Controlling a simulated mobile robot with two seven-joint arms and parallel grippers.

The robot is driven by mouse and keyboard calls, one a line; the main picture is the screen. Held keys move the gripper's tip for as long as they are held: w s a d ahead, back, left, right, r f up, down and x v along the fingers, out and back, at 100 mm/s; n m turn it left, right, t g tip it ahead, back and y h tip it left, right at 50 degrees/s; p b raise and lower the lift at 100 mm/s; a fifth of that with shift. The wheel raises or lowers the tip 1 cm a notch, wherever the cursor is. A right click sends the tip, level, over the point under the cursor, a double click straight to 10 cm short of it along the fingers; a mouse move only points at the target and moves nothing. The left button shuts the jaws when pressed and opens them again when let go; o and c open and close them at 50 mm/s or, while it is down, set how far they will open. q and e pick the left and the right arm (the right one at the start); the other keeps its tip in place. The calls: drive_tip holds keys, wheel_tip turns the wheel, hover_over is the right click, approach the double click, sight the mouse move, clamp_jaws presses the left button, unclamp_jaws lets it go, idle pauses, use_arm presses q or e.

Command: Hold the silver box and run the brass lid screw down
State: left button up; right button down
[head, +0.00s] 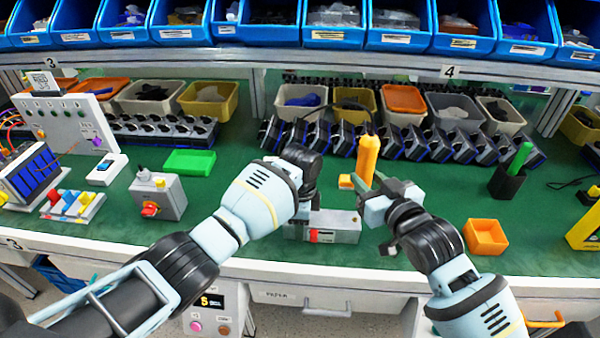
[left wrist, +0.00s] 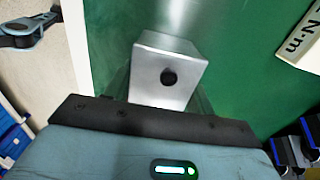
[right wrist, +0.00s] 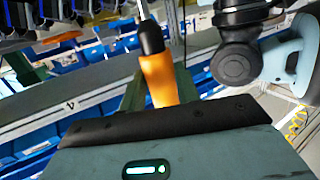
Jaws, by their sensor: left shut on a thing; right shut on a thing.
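The silver box (head: 340,227) stands near the front edge of the green bench, with a small red part on its front. In the left wrist view the box (left wrist: 180,62) shows a dark round hole in its end. My left gripper (head: 304,212) is shut on the box; its fingers are mostly hidden in the head view. My right gripper (head: 374,192) is shut on an orange-handled tool (head: 367,158), held roughly upright beside and behind the box. The right wrist view shows its orange handle (right wrist: 158,78), black collar and metal shaft. I cannot make out the brass lid screw.
A grey box with a red knob (head: 158,196) and a green block (head: 190,162) stand to the left. An orange tray (head: 485,238) and a dark cup (head: 507,182) are to the right. Tilted dark units and bins (head: 210,99) line the back.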

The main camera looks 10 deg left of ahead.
use_arm(q)
drive_tip(key=o, duration=1.5)
wheel_tip(320, 180, up, 12)
drive_tip(key=shift+r, duration=0.1)
